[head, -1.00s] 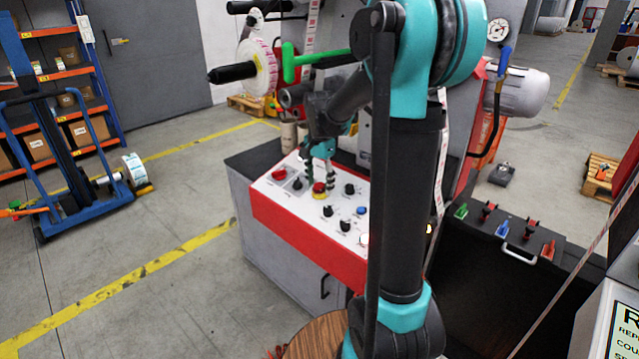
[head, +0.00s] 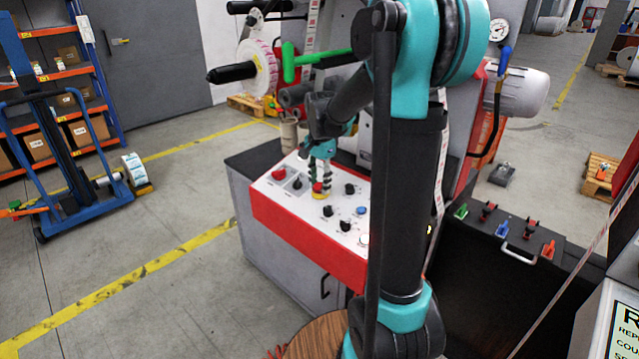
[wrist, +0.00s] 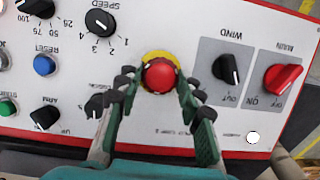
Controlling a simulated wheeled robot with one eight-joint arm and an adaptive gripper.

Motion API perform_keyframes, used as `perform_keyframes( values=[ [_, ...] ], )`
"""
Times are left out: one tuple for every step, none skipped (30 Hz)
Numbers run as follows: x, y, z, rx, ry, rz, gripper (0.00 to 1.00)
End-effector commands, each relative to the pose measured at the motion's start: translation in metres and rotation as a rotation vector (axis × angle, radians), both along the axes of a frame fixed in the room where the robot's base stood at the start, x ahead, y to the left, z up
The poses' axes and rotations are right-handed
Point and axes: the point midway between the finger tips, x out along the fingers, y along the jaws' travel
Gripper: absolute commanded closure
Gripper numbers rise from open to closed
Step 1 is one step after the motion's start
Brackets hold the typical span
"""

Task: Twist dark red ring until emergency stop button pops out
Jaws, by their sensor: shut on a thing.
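The emergency stop button (wrist: 160,75) is a round red mushroom head on a yellow collar (wrist: 148,57), seen from above in the wrist view. Its rim looks darker red, but I cannot clearly tell a separate ring there. In the head view the button (head: 318,187) shows small on the white control panel, partly covered by my fingers. My gripper (wrist: 158,82) comes in from the bottom of the wrist view, with one finger on each side of the button, shut on it. In the head view my gripper (head: 321,178) points down at the panel.
The panel (head: 268,190) also carries a red main switch (wrist: 284,78), black wind knob (wrist: 227,69), black speed knob (wrist: 100,22) and blue reset button (wrist: 44,65). Some knobs lie close to my fingers. A green handle (head: 289,62) and label roll (head: 264,67) are above.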

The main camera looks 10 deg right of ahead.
Motion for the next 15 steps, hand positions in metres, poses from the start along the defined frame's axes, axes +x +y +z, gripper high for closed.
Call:
perform_keyframes(
  values=[
    [-0.0004, -0.0003, 0.0, 0.004, -0.004, -0.022, 0.92],
    [-0.0006, -0.0004, 0.0, 0.007, -0.008, -0.038, 0.92],
    [-0.0007, -0.0003, 0.0, 0.011, -0.014, -0.062, 0.92],
    [-0.0008, -0.0005, 0.0, 0.015, -0.019, -0.081, 0.92],
    [-0.001, -0.0005, 0.0, 0.018, -0.024, -0.103, 0.92],
    [-0.0014, -0.0006, 0.0, 0.022, -0.03, -0.132, 0.92],
    [-0.0016, -0.0008, 0.0, 0.025, -0.035, -0.155, 0.92],
    [-0.0018, -0.0008, 0.0, 0.029, -0.04, -0.178, 0.92],
    [-0.0017, -0.0009, 0.0, 0.035, -0.049, -0.21, 0.92],
    [-0.0017, -0.0009, -0.0001, 0.039, -0.054, -0.235, 0.92],
    [-0.0018, -0.0008, -0.0001, 0.043, -0.059, -0.259, 0.92],
    [-0.0022, -0.0008, -0.0001, 0.048, -0.066, -0.291, 0.92],
    [-0.0023, -0.0007, -0.0001, 0.052, -0.072, -0.315, 0.92],
    [-0.0024, -0.0007, 0.0, 0.056, -0.078, -0.338, 0.92],
    [-0.0027, -0.0007, 0.0, 0.061, -0.084, -0.369, 0.92]
  ],
)
